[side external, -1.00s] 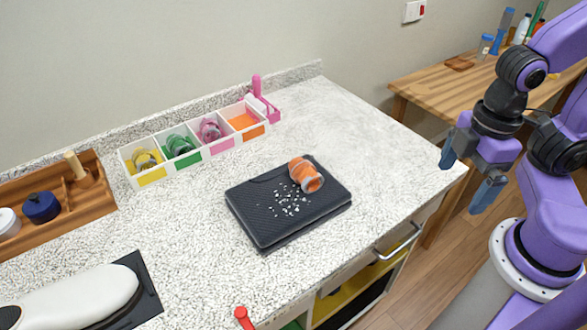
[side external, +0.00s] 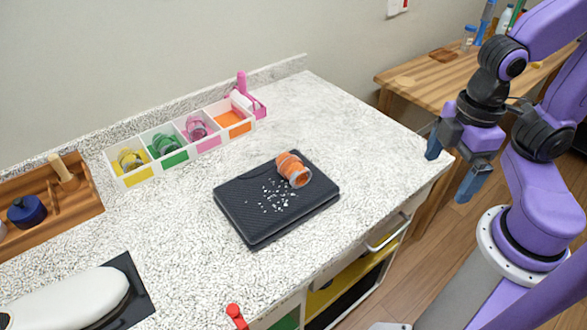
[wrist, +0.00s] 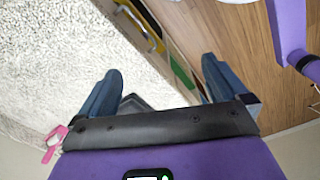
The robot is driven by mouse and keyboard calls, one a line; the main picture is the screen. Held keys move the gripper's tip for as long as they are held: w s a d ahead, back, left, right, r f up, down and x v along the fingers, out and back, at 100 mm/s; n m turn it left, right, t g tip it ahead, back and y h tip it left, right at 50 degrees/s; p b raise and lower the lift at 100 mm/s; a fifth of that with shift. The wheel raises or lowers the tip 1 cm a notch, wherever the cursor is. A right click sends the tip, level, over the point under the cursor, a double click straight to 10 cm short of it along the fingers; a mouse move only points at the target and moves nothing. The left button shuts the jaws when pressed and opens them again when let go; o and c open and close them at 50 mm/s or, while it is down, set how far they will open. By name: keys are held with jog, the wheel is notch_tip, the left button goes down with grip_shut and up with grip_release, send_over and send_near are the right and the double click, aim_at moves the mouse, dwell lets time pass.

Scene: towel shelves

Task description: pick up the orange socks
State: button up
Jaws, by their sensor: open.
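The orange socks (side external: 293,170) are a rolled bundle with grey bands. They lie on the far right part of a dark textured pad (side external: 240,222), beside scattered white bits. My gripper (side external: 452,172) is open and empty at the counter's right edge, well to the right of the socks and apart from them. In the wrist view my gripper's two blue fingers (wrist: 162,88) are spread, with the counter edge and floor beyond. The socks are not seen in the wrist view.
A white divided tray (side external: 118,182) holds yellow, green and pink bundles; its orange compartment (side external: 233,119) is empty. A wooden tray (side external: 85,205) and white iron (side external: 70,295) are at left. The counter (side external: 345,130) between pad and gripper is clear.

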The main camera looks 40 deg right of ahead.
jog(key=w+a+f+n+t+y, duration=0.1)
jog(key=w+a+t+y, duration=0.2)
jog(key=w, duration=1.1)
jog(key=w+a+n+t+y, duration=0.1)
jog(key=w+a+t+y, duration=0.2)
jog(key=w, duration=1.1)
jog(key=n+g+y, duration=0.3)
jog(key=g+y, duration=0.2)
jog(key=y, duration=0.2)
send_near(283, 172)
jog(key=x, duration=0.4)
jog(key=shift+w+r, duration=0.15)
jog(key=shift+w, duration=0.1)
jog(key=shift+s+x, duration=0.2)
jog(key=shift+x, duration=2.5)
jog(key=shift+s, duration=0.1)
jog(key=c, duration=0.9)
